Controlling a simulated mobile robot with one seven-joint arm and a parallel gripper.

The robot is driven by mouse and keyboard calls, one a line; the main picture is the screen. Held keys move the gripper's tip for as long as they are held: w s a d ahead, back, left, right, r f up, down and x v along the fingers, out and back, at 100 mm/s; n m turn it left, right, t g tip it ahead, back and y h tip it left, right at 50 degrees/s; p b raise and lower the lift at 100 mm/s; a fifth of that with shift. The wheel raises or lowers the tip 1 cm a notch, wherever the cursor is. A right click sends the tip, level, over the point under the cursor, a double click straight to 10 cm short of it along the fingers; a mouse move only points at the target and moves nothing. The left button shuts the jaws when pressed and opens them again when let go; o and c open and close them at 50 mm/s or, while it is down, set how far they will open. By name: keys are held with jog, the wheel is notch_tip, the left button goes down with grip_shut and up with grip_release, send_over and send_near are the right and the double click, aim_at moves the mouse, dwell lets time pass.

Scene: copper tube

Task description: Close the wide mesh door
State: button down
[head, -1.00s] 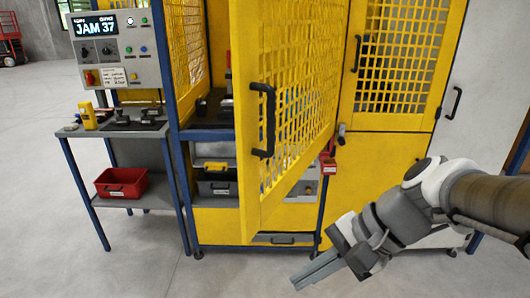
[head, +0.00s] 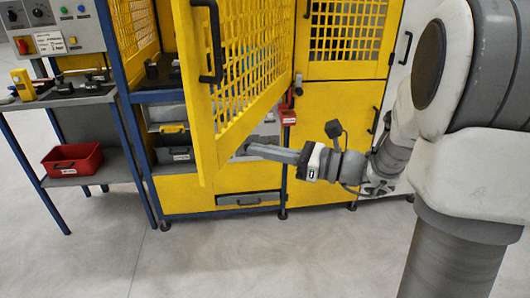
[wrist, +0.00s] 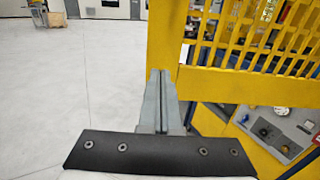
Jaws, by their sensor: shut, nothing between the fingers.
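The wide yellow mesh door (head: 203,140) stands open, swung out from the machine toward me. Its black handle (head: 208,42) is on the free edge stile. My gripper (head: 246,149) is shut and empty, at the lower part of the door, on its right side in the head view. In the wrist view the closed fingers (wrist: 160,76) point at the lower corner of the yellow door frame (wrist: 240,86). I cannot tell whether the fingertips touch the door.
A second mesh door (head: 345,70) at the right is closed. A side table (head: 85,98) with a red bin (head: 72,160) stands left of the machine. A drawer (head: 248,199) sits low in the machine. The floor in front is clear.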

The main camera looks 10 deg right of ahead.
aim_at(205, 139)
jog(key=b+x, duration=0.1)
jog(key=x, duration=0.9)
